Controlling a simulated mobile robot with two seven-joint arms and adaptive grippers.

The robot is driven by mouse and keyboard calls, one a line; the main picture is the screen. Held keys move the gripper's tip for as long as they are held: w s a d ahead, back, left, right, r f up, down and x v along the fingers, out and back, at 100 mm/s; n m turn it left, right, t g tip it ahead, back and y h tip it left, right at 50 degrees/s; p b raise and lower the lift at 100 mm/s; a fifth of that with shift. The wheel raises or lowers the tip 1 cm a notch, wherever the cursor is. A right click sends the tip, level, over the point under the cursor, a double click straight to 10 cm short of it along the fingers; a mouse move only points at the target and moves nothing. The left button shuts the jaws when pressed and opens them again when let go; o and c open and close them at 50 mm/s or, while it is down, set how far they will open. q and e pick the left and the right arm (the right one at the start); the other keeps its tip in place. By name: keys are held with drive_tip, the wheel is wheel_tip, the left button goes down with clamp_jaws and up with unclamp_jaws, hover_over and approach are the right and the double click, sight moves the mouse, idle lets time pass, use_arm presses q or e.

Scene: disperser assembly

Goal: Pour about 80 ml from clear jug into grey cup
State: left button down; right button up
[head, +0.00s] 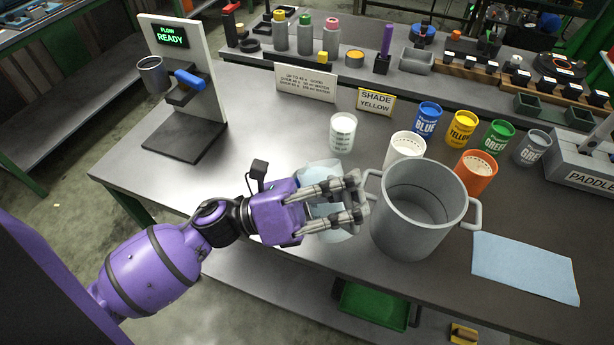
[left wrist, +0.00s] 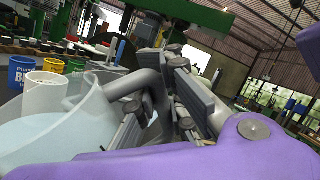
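My left gripper (head: 362,203) is closed around the grey handle (left wrist: 150,85) of the clear jug, near the front edge of the bench. The clear jug (head: 318,172) is see-through with pale blue contents and is partly hidden behind my fingers. In the left wrist view the jug (left wrist: 60,130) fills the lower left, with the handle running between my fingers. A grey metal cup (head: 151,75) is on the flow stand at the left. A tin labelled grey (head: 532,147) stands at the right. My right gripper is not in view.
A large grey two-handled pot (head: 425,235) stands just right of my gripper. A marked beaker (head: 342,132), a white cup (head: 403,150) and an orange cup (head: 476,173) stand behind. A blue cloth (head: 525,265) lies at the right. The bench between stand and beaker is mostly clear.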

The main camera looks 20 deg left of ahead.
sight(351, 228)
use_arm(q)
drive_tip(key=shift+w+a+r+n+t, duration=0.25)
drive_tip(key=shift+r+n+t, duration=0.15)
drive_tip(key=shift+n, duration=0.1)
drive_tip(key=shift+w+a+r+n+t, duration=0.2)
drive_tip(key=shift+r+n+t, duration=0.15)
drive_tip(key=shift+n, duration=0.15)
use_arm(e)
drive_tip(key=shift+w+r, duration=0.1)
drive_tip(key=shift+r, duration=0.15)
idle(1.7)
use_arm(q)
drive_tip(key=shift+w+a+n, duration=0.1)
drive_tip(key=shift+w+n, duration=0.05)
drive_tip(key=shift+n, duration=0.15)
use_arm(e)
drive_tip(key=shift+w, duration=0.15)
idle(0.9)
